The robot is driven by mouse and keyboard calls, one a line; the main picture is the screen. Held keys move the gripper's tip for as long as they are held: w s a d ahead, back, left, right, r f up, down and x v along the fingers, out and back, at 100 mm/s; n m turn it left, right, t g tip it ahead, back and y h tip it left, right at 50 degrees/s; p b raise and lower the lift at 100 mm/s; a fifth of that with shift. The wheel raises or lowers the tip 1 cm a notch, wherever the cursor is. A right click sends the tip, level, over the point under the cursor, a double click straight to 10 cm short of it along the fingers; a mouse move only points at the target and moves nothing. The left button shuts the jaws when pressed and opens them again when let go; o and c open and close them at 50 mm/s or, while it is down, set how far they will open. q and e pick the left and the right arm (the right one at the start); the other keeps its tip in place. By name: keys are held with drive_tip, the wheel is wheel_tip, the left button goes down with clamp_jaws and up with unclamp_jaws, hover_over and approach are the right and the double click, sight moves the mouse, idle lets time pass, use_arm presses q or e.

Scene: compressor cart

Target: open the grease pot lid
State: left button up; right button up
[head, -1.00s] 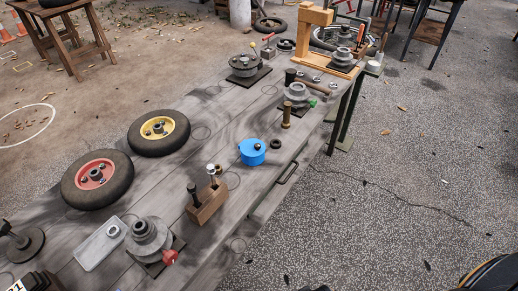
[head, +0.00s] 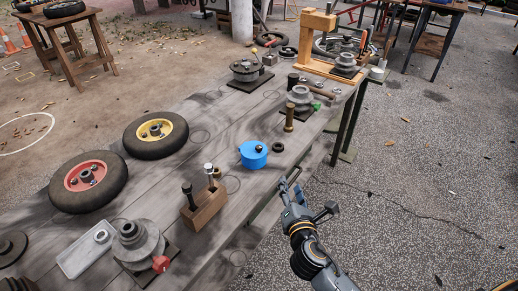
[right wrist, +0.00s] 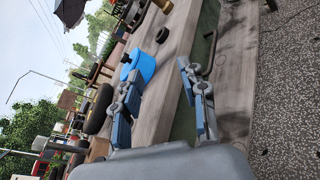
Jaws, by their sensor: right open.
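The grease pot (head: 252,155) is a round blue pot standing on the grey wooden bench. Its blue lid (head: 254,148) is on top, with a small dark knob. The pot also shows in the right wrist view (right wrist: 143,65), tilted by the camera, just beyond one finger. My right gripper (head: 291,186) is at the bench's front edge, to the right of and nearer than the pot, apart from it. In the right wrist view its two fingers (right wrist: 160,92) are spread with nothing between them. My left gripper is not in view.
A black ring (head: 277,148) lies right of the pot and a brass cylinder (head: 289,118) stands behind it. A wooden block with tools (head: 204,208) is nearer. Yellow (head: 155,134) and red (head: 88,181) wheels lie left. A dark handle is on the bench's front edge.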

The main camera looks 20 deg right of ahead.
sight(259, 147)
drive_tip(key=w+a+n+y, duration=0.1)
drive_tip(key=w+n, duration=0.2)
drive_tip(key=w, duration=0.2)
drive_tip(key=w+a+r+n+t+y, duration=0.1)
drive_tip(key=w+n, duration=0.2)
drive_tip(key=w, duration=0.3)
drive_tip(key=w+a+n+t+y, duration=0.1)
drive_tip(key=w+a+n, duration=0.1)
drive_tip(key=w, duration=0.4)
drive_tip(key=shift+w+r+n+b, duration=0.2)
drive_tip(key=shift+r+n+b, duration=0.15)
drive_tip(key=shift+n, duration=0.45)
drive_tip(key=shift+r, duration=0.1)
drive_tip(key=shift+c, duration=0.3)
clamp_jaws()
